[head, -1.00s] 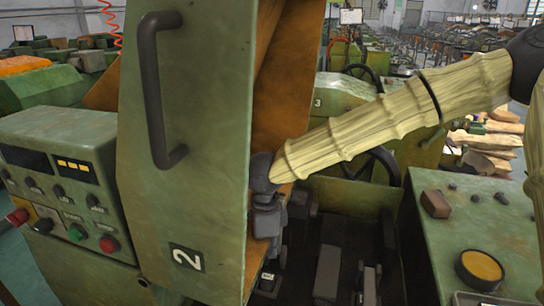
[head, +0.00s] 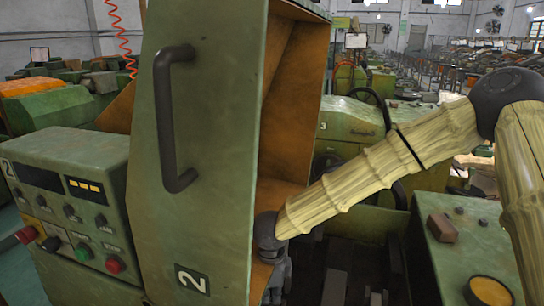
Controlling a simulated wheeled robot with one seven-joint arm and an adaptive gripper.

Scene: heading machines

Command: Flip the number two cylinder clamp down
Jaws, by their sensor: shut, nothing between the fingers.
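My arm reaches in from the right. I cannot pick out the cylinder clamp; the machine bed below my gripper is dark and partly covered.
A control panel (head: 70,205) with buttons and knobs is at the left. A green machine top (head: 455,240) with a yellow button (head: 489,291) is at the lower right. Another machine marked 3 (head: 345,125) stands behind.

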